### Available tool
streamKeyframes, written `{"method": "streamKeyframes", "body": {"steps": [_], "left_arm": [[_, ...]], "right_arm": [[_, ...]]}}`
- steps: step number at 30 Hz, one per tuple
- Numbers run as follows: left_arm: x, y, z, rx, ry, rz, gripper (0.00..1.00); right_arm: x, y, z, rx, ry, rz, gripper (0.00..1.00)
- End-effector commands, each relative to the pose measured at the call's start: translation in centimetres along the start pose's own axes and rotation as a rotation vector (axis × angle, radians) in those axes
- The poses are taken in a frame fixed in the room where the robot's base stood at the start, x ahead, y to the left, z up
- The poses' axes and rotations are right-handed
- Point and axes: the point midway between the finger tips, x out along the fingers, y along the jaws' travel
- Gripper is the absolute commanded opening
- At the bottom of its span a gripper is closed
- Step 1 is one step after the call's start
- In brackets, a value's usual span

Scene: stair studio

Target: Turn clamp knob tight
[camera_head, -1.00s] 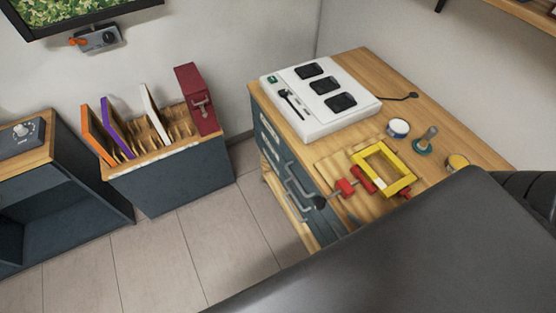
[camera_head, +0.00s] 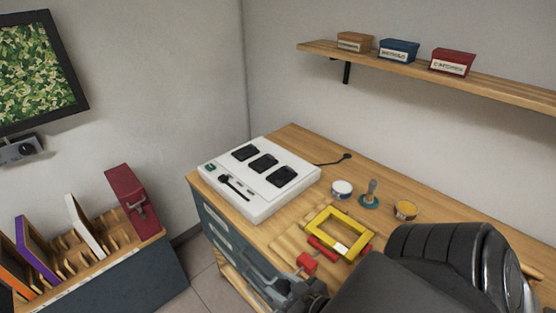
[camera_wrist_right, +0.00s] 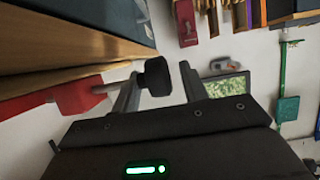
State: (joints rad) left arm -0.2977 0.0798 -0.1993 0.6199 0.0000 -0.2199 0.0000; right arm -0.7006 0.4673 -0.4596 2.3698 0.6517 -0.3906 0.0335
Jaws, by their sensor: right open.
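The red clamp (camera_head: 307,262) lies at the front edge of the workbench, against a yellow rectangular frame (camera_head: 319,229). Its black knob (camera_wrist_right: 155,76) shows in the right wrist view, on a rod from the red clamp block (camera_wrist_right: 78,97). My right gripper (camera_wrist_right: 158,84) is open, with one grey finger on each side of the knob; I cannot tell whether either touches it. In the head view my right gripper (camera_head: 297,294) is low, just in front of the clamp, and hides the knob. My left gripper is not in view.
A white charger unit (camera_head: 258,207) stands on the bench's left part. A white-lidded tin (camera_head: 342,189), a teal-based tool (camera_head: 370,198) and a yellow tin (camera_head: 405,210) stand behind the frame. A rack with panels and a red case (camera_head: 130,198) stands left.

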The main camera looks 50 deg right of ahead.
Motion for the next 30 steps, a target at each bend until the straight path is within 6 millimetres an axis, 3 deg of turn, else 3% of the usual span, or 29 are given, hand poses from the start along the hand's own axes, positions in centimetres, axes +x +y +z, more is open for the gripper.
{"method": "streamKeyframes", "body": {"steps": [6, 14, 23, 30], "left_arm": [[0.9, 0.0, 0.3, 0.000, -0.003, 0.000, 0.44], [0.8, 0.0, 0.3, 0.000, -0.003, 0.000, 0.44], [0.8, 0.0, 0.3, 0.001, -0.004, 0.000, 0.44], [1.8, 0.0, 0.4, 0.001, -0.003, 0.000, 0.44]], "right_arm": [[1.6, 0.0, 0.0, 0.000, 0.001, 0.000, 0.44], [1.6, 0.0, 0.0, 0.000, -0.001, 0.000, 0.44], [1.6, -0.2, 0.0, -0.001, -0.002, -0.005, 0.08], [1.8, -0.3, 0.4, 0.001, 0.059, -0.007, 0.08]]}}
